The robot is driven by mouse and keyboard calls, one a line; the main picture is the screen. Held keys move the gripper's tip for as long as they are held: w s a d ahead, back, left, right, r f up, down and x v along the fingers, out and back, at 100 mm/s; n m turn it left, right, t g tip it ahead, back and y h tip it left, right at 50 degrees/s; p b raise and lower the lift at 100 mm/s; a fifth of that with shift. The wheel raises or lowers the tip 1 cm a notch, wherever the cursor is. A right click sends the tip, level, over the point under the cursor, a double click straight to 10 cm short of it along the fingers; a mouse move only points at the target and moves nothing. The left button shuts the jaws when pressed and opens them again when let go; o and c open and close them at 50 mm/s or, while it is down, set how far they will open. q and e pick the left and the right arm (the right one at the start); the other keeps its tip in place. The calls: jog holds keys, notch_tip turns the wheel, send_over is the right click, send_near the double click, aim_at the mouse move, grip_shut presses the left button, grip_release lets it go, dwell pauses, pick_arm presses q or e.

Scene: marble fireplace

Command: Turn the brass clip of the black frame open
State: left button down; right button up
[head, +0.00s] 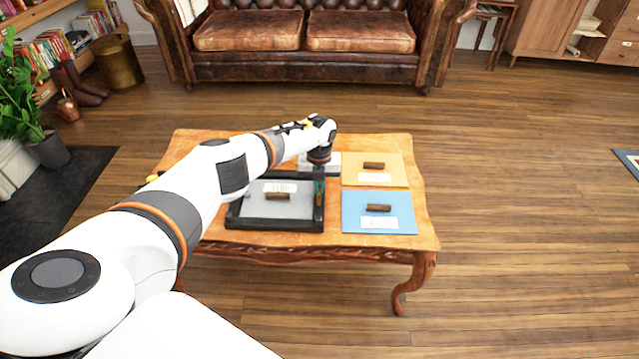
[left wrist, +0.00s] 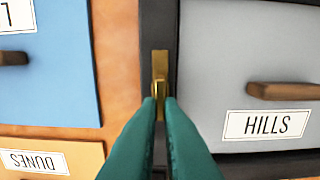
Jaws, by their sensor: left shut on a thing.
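The black frame (head: 232,214) lies flat on the wooden table, around a grey panel (head: 290,208) with a brown handle and a label, which reads HILLS in the left wrist view. The brass clip (left wrist: 160,65) sits on the frame's side bar (left wrist: 150,25) and points along it, not over the grey panel. My left gripper (head: 319,184) reaches down over that bar; its teal fingers (left wrist: 160,101) are shut on the clip's raised part. The fingertips hide the clip's near end. My right gripper is in neither view.
A blue panel (head: 352,225) and an orange-yellow panel (head: 398,164), labelled DUNES, lie beside the frame, each with a brown handle. A pale panel (head: 333,158) lies behind, partly hidden by my arm. The table (head: 427,232) has bare wood at its right edge.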

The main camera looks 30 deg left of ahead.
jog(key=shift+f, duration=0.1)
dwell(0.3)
pick_arm(q)
jog(key=c, duration=1.6)
grip_release()
jog(key=shift+r, duration=0.1)
